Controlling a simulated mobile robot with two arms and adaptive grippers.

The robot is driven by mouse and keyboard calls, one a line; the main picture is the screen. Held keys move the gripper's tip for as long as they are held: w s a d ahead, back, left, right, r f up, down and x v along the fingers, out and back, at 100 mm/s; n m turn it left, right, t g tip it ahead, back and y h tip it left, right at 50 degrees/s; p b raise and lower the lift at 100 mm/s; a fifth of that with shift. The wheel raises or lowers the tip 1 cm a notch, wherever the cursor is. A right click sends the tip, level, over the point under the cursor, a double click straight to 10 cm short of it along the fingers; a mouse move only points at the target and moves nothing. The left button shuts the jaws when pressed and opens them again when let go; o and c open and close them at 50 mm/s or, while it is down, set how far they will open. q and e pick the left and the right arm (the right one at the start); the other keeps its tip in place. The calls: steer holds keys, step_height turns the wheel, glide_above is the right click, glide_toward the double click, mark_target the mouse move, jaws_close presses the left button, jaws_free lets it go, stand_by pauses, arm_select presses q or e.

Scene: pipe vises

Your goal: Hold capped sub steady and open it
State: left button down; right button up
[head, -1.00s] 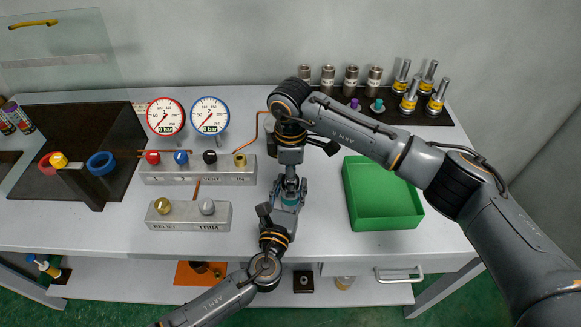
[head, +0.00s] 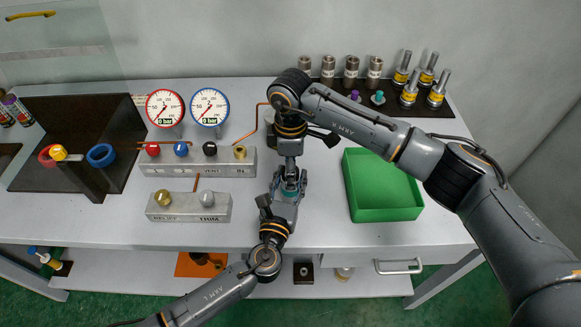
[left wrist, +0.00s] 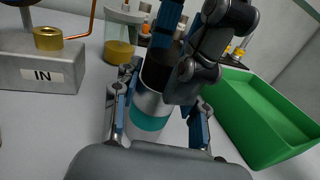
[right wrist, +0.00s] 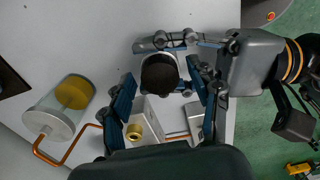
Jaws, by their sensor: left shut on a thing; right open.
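The capped sub (left wrist: 150,112) is a silver cylinder with a teal band and a dark cap (left wrist: 158,68), upright in the left wrist view. My left gripper (head: 285,200) is shut around its body, with a finger on each side in the left wrist view (left wrist: 160,130). My right gripper (head: 289,178) points down over the sub from above. In the right wrist view the round dark cap (right wrist: 160,74) lies between the open blue-padded fingers (right wrist: 160,95), with gaps beside it. In the head view the arms hide most of the sub.
A green tray (head: 385,214) stands to the right. Valve blocks (head: 190,207) and two gauges (head: 210,107) are at left. A clear cylinder with a yellow inside (right wrist: 72,95) and copper pipe stand close by. Several metal fittings (head: 351,67) line the back rack.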

arm_select(q)
steer(key=shift+f, duration=0.1)
arm_select(e)
steer(key=shift+r, duration=2.2)
arm_select(q)
steer(key=c, duration=0.7)
jaws_free()
steer(key=shift+o, duration=0.2)
